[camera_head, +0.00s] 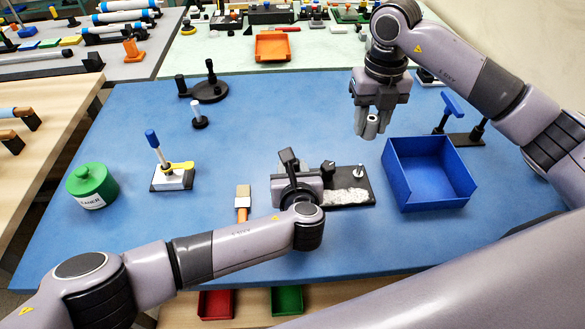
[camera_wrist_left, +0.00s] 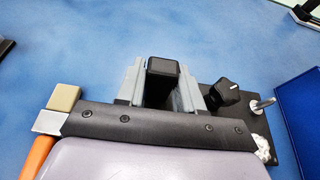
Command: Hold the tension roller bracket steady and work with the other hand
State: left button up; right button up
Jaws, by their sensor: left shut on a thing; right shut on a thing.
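The tension roller bracket has a black base plate (camera_head: 368,183) with a black knob (camera_head: 328,168), an upright metal pin (camera_head: 359,172) and a white fluffy patch (camera_head: 347,196). My left gripper (camera_wrist_left: 162,78) is shut on the bracket's black upright block (camera_wrist_left: 163,66), one grey finger on each side. In the head view my left gripper (camera_head: 298,178) hides the plate's left part. My right gripper (camera_head: 372,122) is shut on a small grey cylinder (camera_head: 371,129) with an open end, held above the table between the bracket and the blue bin. Its fingers hide part of the cylinder.
A blue open bin (camera_head: 425,200) stands right of the bracket. A green lidded jar (camera_head: 92,186), a white block with a blue-tipped rod (camera_head: 172,180) and black stands (camera_head: 209,90) are farther off. The table's back middle is clear.

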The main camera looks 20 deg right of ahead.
pick_arm(q)
jog(key=shift+s+a+f, duration=0.1)
jog(key=shift+a+f, duration=0.1)
jog(key=shift+f, duration=0.15)
jog(key=o, duration=0.8)
jog(key=shift+r, duration=0.1)
jog(key=shift+d+r, duration=0.15)
jog(key=shift+r, duration=0.1)
jog(key=shift+r, duration=0.7)
jog(key=o, duration=0.9)
jog(key=shift+o, duration=0.2)
jog(key=v, duration=0.7)
jog(key=shift+s+r, duration=0.25)
jog(key=shift+s, duration=0.05)
